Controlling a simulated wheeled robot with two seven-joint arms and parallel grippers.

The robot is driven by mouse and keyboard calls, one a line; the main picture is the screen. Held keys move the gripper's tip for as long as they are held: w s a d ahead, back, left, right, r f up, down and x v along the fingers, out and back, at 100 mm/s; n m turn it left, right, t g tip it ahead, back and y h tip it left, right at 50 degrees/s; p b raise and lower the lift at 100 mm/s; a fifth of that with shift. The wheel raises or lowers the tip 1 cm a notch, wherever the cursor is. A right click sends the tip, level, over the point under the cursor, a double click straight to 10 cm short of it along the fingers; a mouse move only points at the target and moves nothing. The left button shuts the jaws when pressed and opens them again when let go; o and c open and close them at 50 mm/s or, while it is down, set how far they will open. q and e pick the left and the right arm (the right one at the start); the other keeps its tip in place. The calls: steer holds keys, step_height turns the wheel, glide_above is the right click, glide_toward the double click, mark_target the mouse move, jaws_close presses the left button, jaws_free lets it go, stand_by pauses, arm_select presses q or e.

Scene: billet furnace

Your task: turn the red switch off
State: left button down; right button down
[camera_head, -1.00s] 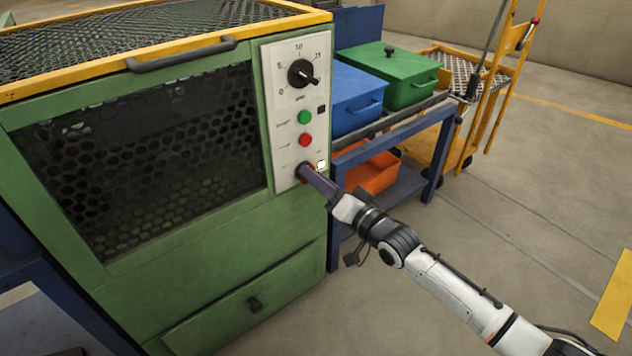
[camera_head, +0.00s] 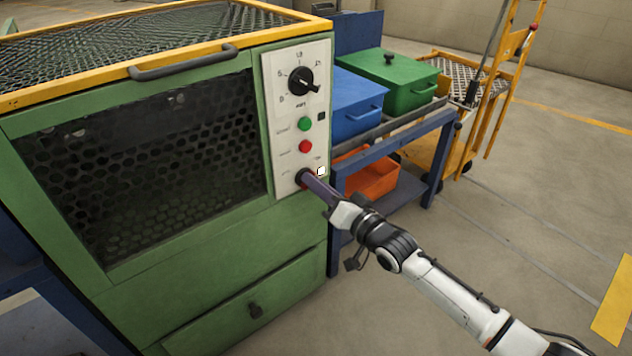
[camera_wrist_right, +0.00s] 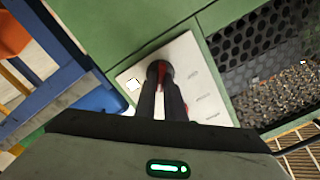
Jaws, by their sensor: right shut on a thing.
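The red switch (camera_wrist_right: 161,73) is at the bottom of the white control panel (camera_head: 285,160) on the green furnace (camera_head: 225,245). In the right wrist view only a bit of red shows between my fingers and a dark round part at their tips. My right gripper (camera_head: 302,178) reaches the switch from the lower right and is shut on it; it also shows in the right wrist view (camera_wrist_right: 162,80). The fingers hide most of the switch, so its position cannot be read. My left gripper is not in view.
Above the switch are a red button (camera_head: 305,147), a green button (camera_head: 304,124) and a black dial (camera_head: 300,80). A blue bench (camera_head: 425,140) right of the furnace holds a blue box (camera_head: 355,105) and a green box (camera_head: 395,80). An orange bin (camera_head: 372,177) sits below.

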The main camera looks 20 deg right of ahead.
arm_select(q)
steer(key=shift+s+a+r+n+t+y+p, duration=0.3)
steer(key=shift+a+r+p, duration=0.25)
steer(key=shift+p, duration=0.3)
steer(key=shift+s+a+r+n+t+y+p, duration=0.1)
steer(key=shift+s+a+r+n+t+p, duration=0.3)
steer(key=shift+p, duration=0.45)
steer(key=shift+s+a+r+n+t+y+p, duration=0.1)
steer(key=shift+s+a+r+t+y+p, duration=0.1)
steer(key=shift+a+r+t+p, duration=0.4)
arm_select(e)
steer(key=shift+s+a+n, duration=0.1)
steer(key=shift+a+n, duration=0.1)
steer(key=shift+n, duration=4)
steer(key=shift+s+a+n, duration=0.1)
steer(key=shift+a+n, duration=0.05)
steer(key=shift+n, duration=4.05)
steer(key=shift+f, duration=0.1)
steer(key=c, duration=1.8)
jaws_free()
steer(key=shift+c, duration=0.2)
arm_select(q)
steer(key=shift+p, duration=0.3)
